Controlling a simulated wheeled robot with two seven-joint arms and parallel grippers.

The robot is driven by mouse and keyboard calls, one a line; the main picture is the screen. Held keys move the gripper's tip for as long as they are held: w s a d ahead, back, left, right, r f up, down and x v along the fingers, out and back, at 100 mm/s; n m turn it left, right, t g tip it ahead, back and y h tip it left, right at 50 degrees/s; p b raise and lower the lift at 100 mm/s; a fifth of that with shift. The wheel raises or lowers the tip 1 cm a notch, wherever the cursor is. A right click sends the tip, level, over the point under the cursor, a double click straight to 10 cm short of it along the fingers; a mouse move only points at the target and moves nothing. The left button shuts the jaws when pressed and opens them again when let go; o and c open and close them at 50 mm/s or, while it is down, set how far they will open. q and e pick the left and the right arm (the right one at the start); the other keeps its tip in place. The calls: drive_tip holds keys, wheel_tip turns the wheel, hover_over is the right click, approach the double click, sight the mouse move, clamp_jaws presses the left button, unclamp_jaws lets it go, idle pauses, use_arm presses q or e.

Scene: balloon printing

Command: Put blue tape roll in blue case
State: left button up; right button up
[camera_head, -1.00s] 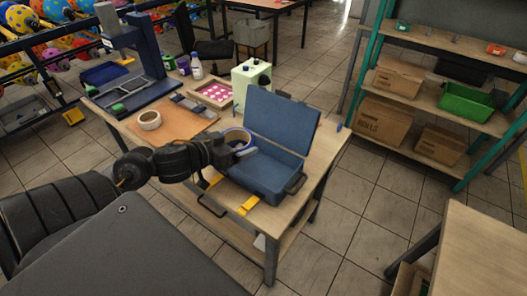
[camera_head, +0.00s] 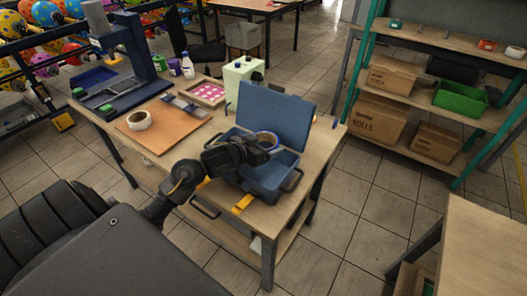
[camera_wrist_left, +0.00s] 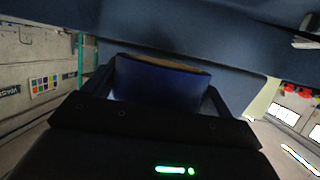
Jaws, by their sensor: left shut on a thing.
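The blue case (camera_head: 274,183) stands open on the workbench, its lid (camera_head: 276,116) raised at the back. My left gripper (camera_head: 262,146) is over the case tray and shut on the blue tape roll (camera_head: 267,138). Whether the roll touches the case cannot be told. My right gripper is not in view.
A cream tape roll (camera_head: 139,120) lies on an orange-brown board (camera_head: 165,134) to the left. A pale green box (camera_head: 243,72) stands behind the lid. A tray of pink items (camera_head: 208,92) is beside it. A yellow strip (camera_head: 243,204) is at the bench's front edge.

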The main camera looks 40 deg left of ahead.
use_arm(q)
wheel_tip(320, 180, down, 2)
drive_tip(key=shift+f, duration=0.15)
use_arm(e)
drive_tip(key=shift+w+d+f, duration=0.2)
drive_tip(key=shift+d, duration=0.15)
use_arm(q)
drive_tip(key=shift+f, duration=0.65)
drive_tip(key=o, duration=0.9)
drive_tip(key=shift+c, duration=0.2)
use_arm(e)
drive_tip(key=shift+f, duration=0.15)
use_arm(q)
drive_tip(key=shift+r, duration=0.15)
